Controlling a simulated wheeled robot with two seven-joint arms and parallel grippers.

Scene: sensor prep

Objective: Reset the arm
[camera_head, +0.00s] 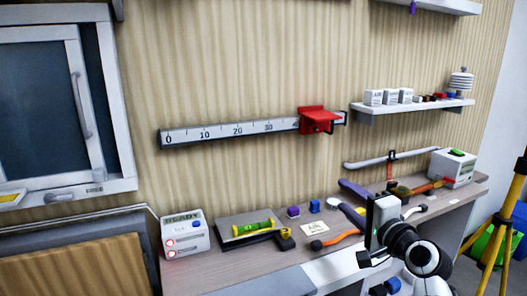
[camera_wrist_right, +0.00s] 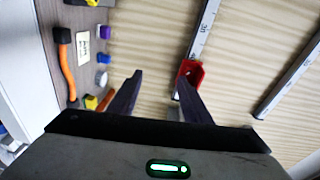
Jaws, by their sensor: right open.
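My right gripper (camera_head: 343,196) is in front of the workbench in the head view, its two dark purple fingers spread and pointing left. In the right wrist view the fingers (camera_wrist_right: 159,85) are apart with nothing between them. The red slider (camera_head: 318,120) sits near the right end of the wall ruler (camera_head: 225,132). In the right wrist view the slider (camera_wrist_right: 190,72) appears beside one fingertip; I cannot tell the distance. My left gripper is not in view.
The bench holds a READY box (camera_head: 184,234), a green level (camera_head: 252,228), an orange-handled tool (camera_head: 337,241), small blocks and a white box (camera_head: 453,168). A shelf (camera_head: 412,105) and a grey bar (camera_head: 375,160) are on the wall. A yellow tripod (camera_head: 507,215) stands right.

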